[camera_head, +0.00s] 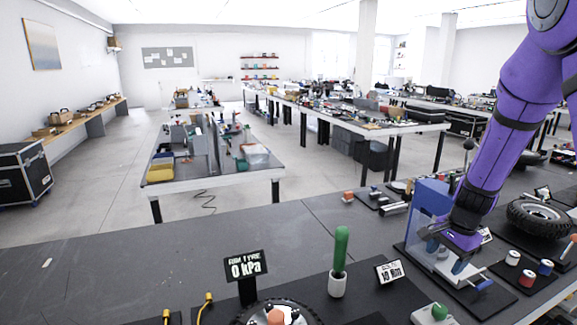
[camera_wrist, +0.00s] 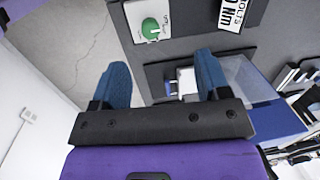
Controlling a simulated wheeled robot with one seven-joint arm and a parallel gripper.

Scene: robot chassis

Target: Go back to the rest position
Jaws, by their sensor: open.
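My gripper (camera_head: 472,274) is at the right of the head view, at the end of my purple arm, pointing down over the workbench. It is close to a blue stand with a clear panel (camera_head: 428,199). In the wrist view my gripper (camera_wrist: 162,66) has its two blue fingers wide apart, with nothing held between them. A small white and blue part (camera_wrist: 186,82) shows beyond the gap on a dark board. The blue stand also shows at the right of the wrist view (camera_wrist: 277,122).
The bench holds a green-handled tool (camera_head: 340,248) in a white cup, a "10 Nm" sign (camera_head: 389,271), a "0 kPa" sign (camera_head: 246,266), a green button box (camera_head: 432,315), a tyre (camera_head: 541,217) and several small spools (camera_head: 527,278). The bench's left part is clear.

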